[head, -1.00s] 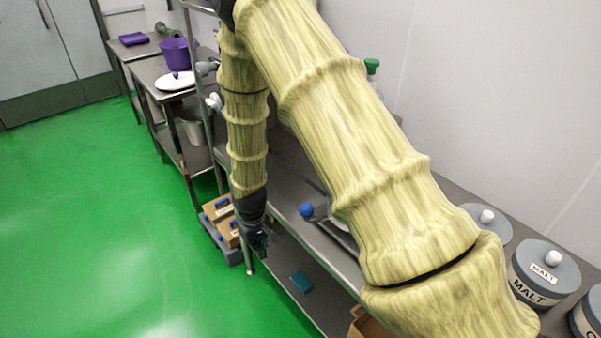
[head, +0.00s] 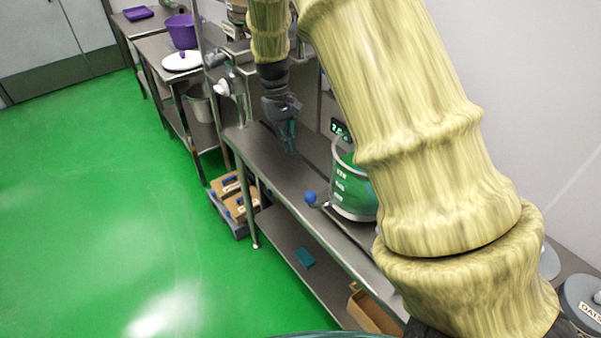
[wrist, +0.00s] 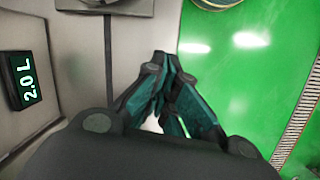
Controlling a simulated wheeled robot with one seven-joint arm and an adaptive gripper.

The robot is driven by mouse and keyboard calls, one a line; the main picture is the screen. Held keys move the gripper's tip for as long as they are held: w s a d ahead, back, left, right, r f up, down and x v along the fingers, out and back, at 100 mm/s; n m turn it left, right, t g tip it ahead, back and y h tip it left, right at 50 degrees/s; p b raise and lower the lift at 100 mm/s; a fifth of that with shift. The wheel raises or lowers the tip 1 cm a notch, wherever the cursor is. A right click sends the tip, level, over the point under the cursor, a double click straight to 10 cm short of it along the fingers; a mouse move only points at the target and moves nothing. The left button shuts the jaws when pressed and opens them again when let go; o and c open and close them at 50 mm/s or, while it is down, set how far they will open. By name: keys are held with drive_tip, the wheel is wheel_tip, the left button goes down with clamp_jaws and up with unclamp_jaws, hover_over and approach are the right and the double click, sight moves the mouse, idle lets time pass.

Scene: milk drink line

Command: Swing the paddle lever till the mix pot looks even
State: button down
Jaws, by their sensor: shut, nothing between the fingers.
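The mix pot (head: 352,187) is a clear vessel with white markings and green contents, standing on the steel bench and partly hidden behind my arm. Whether its contents look even cannot be told. A lever with a blue ball knob (head: 310,198) sticks out at the pot's left, over the bench's front edge. My gripper (head: 290,146) is shut and empty, above the bench to the left of the pot and apart from the knob. Its teal fingers meet at the tips in the wrist view (wrist: 160,62).
A lit display (head: 340,128) stands behind the pot; one in the wrist view (wrist: 27,80) reads 2.0 L. A grey lidded canister (head: 582,300) is at right. A purple pot (head: 181,31) and white plate (head: 182,61) stand on the far table. Green floor at left is clear.

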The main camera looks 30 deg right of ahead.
drive_tip(key=s+f+p, duration=0.6)
drive_tip(key=s+f, duration=0.1)
drive_tip(key=s, duration=0.1)
drive_tip(key=shift+f+y, duration=0.2)
drive_tip(key=shift+y, duration=0.2)
idle(0.3)
drive_tip(key=shift+s, duration=0.1)
idle(0.3)
